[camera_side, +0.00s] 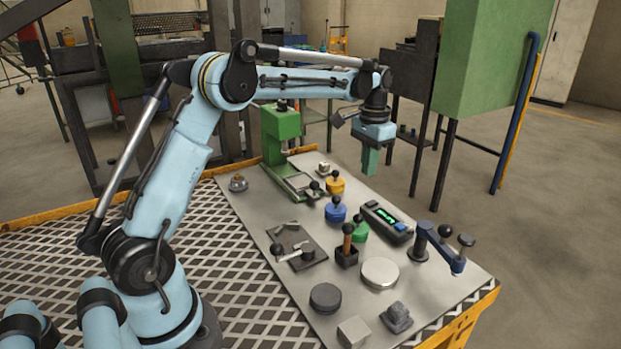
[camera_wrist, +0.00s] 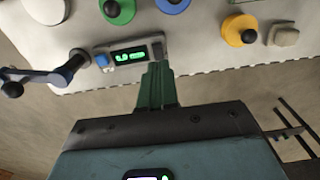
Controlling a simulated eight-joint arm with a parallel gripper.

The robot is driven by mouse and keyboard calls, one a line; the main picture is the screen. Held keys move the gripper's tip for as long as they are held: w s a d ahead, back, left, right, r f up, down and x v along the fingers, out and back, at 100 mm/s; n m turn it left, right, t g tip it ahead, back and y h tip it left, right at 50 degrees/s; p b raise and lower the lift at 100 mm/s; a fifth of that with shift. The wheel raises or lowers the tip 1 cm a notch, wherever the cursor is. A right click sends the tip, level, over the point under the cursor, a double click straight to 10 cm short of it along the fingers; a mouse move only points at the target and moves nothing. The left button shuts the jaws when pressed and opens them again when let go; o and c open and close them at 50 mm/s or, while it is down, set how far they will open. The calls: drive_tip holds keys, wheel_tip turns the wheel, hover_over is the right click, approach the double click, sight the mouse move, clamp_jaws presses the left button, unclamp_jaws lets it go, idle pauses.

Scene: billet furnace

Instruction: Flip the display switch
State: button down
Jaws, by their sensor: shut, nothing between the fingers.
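The display (camera_side: 387,222) is a dark box with lit green characters on the right part of the grey plate. My gripper (camera_side: 369,172) is shut and empty, pointing down well above the plate, behind the display in the side view. In the wrist view the green fingertips of my gripper (camera_wrist: 157,68) appear just below the display's right end, not visibly touching it.
A dark blue crank arm (camera_side: 440,248) with round knobs stands beside the display. Green (camera_side: 360,232), blue (camera_side: 336,211) and yellow (camera_side: 335,186) knobbed pieces stand nearby. A lever with a brown handle (camera_side: 347,240) and a pale disc (camera_side: 380,272) are closer to the camera.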

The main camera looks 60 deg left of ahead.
sight(366, 203)
wheel_tip(366, 203, down, 8)
idle(0.4)
drive_tip(key=shift+f, duration=0.15)
idle(0.3)
drive_tip(key=shift+w, duration=0.1)
drive_tip(key=shift+w+r, duration=0.35)
drive_tip(key=shift+w, duration=0.25)
wheel_tip(366, 203, up, 14)
drive_tip(key=s, duration=0.2)
idle(0.4)
drive_tip(key=shift+s, duration=0.1)
